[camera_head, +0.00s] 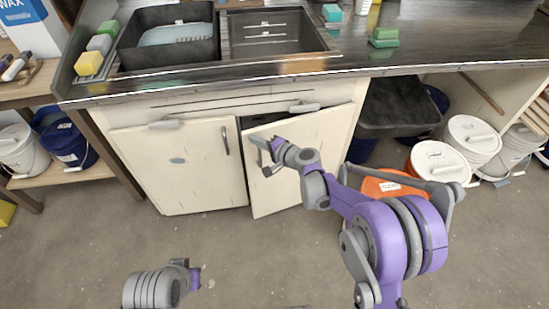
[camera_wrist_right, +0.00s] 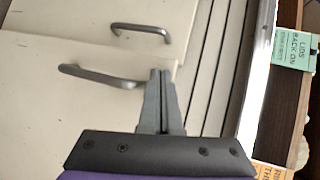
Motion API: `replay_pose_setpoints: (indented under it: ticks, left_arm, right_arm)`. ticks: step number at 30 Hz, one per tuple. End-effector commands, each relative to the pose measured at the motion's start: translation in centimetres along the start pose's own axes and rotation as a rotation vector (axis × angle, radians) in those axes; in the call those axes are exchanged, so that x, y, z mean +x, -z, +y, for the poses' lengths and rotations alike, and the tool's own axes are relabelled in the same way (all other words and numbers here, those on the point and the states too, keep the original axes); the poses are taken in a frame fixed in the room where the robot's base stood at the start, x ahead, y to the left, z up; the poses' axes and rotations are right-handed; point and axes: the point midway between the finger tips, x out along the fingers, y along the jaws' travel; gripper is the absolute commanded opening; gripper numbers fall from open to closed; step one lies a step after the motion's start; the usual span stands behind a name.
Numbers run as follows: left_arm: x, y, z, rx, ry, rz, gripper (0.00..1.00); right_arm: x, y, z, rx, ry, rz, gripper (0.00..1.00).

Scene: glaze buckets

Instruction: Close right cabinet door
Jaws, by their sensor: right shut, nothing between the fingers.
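The cream cabinet's right door (camera_head: 300,165) stands ajar under the sink, swung out at its left edge, with a dark gap beside the left door (camera_head: 180,165). The left door looks shut. In the right wrist view the right door's grey bar handle (camera_wrist_right: 100,75) lies just left of my right gripper (camera_wrist_right: 160,73). The left door's handle (camera_wrist_right: 140,30) is above it. My right gripper is shut and empty, in front of the right door's upper left corner. It also shows in the head view (camera_head: 264,156). Whether it touches the door is unclear.
A dark counter (camera_head: 440,50) with a sink (camera_head: 265,35) runs above the doors. An orange bucket (camera_head: 385,187) and white-lidded buckets (camera_head: 440,160) stand to the right. Part of my left arm shows low at the left. The floor in front of the cabinet is clear.

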Motion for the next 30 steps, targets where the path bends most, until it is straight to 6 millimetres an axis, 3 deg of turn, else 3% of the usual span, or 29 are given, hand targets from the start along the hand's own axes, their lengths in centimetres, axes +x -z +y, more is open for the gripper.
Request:
replay_pose_setpoints:
  ticks: [1, 6, 12, 30]
  left_arm:
    - [0.0, 0.0, 0.0, 0.0, 0.0, 0.0, 0.0]
    - [0.1, 0.0, 0.0, 0.0, 0.0, 0.0, 0.0]
    - [0.2, -0.1, 0.0, 0.0, 0.0, -0.001, 0.0]
    - [0.1, -0.1, 0.0, 0.0, 0.0, 0.0, 0.0]
  right_arm:
    - [1.4, 0.4, -0.4, -0.001, 0.0, -0.001, 0.0]
    - [4.8, 1.9, -1.4, 0.01, 0.0, 0.03, 0.0]
    - [7.0, 3.2, -2.2, 0.03, 0.0, 0.1, 0.0]
    - [8.0, 4.1, -2.7, 0.045, 0.003, 0.135, 0.0]
